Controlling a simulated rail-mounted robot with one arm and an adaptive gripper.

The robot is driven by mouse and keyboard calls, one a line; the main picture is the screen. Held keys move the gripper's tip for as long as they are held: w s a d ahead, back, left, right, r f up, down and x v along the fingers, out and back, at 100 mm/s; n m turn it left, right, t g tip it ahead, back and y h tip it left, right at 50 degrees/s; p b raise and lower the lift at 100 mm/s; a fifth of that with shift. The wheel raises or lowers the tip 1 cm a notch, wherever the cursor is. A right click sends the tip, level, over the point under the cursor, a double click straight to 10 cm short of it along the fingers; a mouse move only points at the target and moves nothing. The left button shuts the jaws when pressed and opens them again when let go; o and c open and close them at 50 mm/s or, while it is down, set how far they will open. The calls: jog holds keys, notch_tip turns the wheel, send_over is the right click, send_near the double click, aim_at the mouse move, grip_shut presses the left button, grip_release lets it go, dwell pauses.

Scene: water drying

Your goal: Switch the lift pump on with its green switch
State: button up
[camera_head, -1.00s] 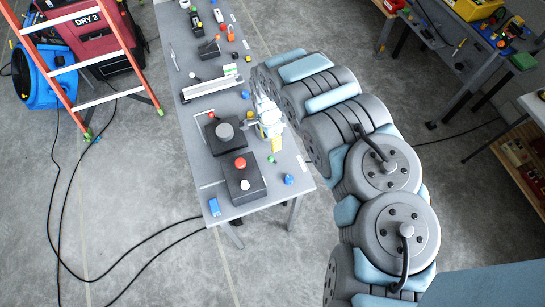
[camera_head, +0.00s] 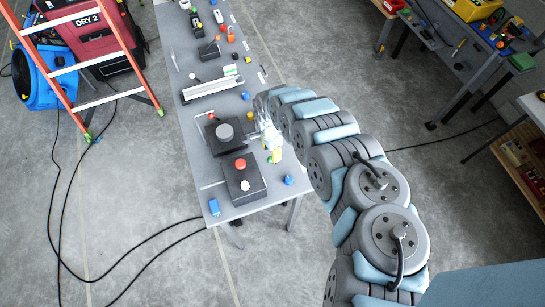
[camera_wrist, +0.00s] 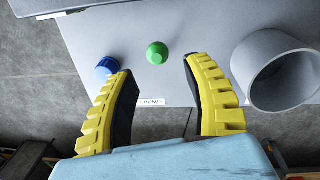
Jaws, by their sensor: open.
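The green switch (camera_wrist: 157,54) is a round green knob on the grey bench top in the wrist view. A white label (camera_wrist: 151,101), partly readable as "PUMP", lies just below it. My gripper (camera_wrist: 160,68) is open, with its yellow fingers on either side of the view and nothing held between them. The green knob appears between and just beyond the fingertips; I cannot tell the exact gap. In the head view my gripper (camera_head: 276,154) hangs over the bench's right edge, close to a small green spot (camera_head: 269,160).
A blue knob (camera_wrist: 107,67) sits left of the green one, close to the left fingertip. A wide grey open cylinder (camera_wrist: 278,74) stands to the right. In the head view a dark box with a red button (camera_head: 240,163) is near the bench's front. Open floor lies right of the bench.

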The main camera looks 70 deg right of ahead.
jog(key=shift+a+f, duration=0.15)
jog(key=shift+f, duration=1.3)
jog(key=shift+s+f+b, duration=0.15)
jog(key=shift+f+b, duration=0.15)
jog(key=shift+f, duration=0.7)
jog(key=shift+s+f+b, duration=0.15)
jog(key=shift+f+b, duration=0.1)
jog(key=shift+f, duration=0.7)
grip_shut()
